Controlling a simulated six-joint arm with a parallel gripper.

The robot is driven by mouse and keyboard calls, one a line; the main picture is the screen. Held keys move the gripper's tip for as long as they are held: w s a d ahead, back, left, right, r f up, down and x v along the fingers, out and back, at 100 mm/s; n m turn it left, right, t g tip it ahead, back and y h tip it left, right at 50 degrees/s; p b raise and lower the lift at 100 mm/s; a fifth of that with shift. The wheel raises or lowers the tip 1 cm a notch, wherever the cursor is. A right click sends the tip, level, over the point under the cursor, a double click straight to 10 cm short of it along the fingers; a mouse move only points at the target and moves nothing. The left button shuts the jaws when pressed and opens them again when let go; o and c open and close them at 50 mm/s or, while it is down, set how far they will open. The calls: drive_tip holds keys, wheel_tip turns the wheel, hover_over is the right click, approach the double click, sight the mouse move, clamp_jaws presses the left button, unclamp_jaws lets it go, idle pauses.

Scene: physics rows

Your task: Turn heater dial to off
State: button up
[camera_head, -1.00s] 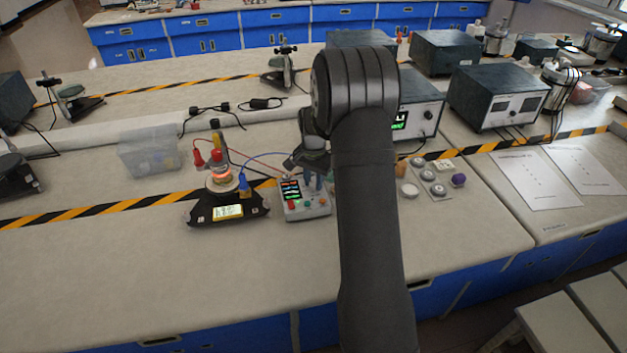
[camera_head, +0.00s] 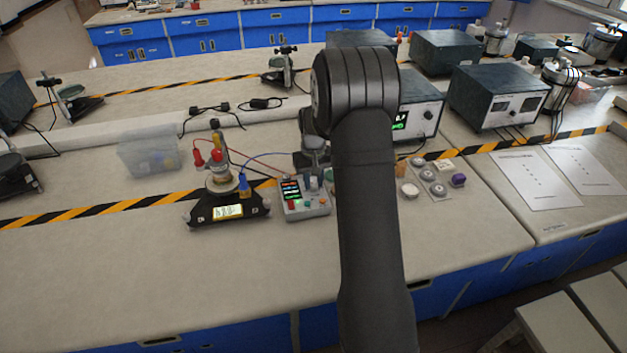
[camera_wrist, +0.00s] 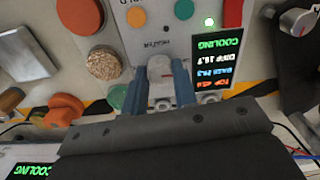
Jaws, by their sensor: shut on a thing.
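The control box (camera_head: 305,208) stands on the bench in the head view, with a lit screen (camera_head: 290,190) and coloured buttons. In the wrist view its screen (camera_wrist: 215,60) shows "COOLING" in green, with blue and orange lines below. The pale heater dial (camera_wrist: 161,88) sits below the "HEATER" label. My gripper (camera_wrist: 163,92) is shut on the dial, one blue-grey finger on each side. The dial's pointer position is hard to read. In the head view my arm hides part of the gripper and box.
A black apparatus (camera_head: 228,207) with red, yellow and blue plugs stands left of the box, joined by wires. A clear bin (camera_head: 148,152) is behind it. Discs and a purple block (camera_head: 458,180) lie to the right. The front bench is clear.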

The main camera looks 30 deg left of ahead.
sight(313, 183)
drive_tip(key=shift+r+n, duration=0.1)
drive_tip(key=shift+n, duration=0.5)
drive_tip(key=o, duration=1)
wheel_tip(313, 183, up, 17)
drive_tip(key=shift+r, duration=0.2)
drive_tip(key=shift+f, duration=0.1)
wheel_tip(313, 183, down, 17)
drive_tip(key=shift+f, duration=0.2)
idle(0.6)
drive_tip(key=shift+r, duration=0.1)
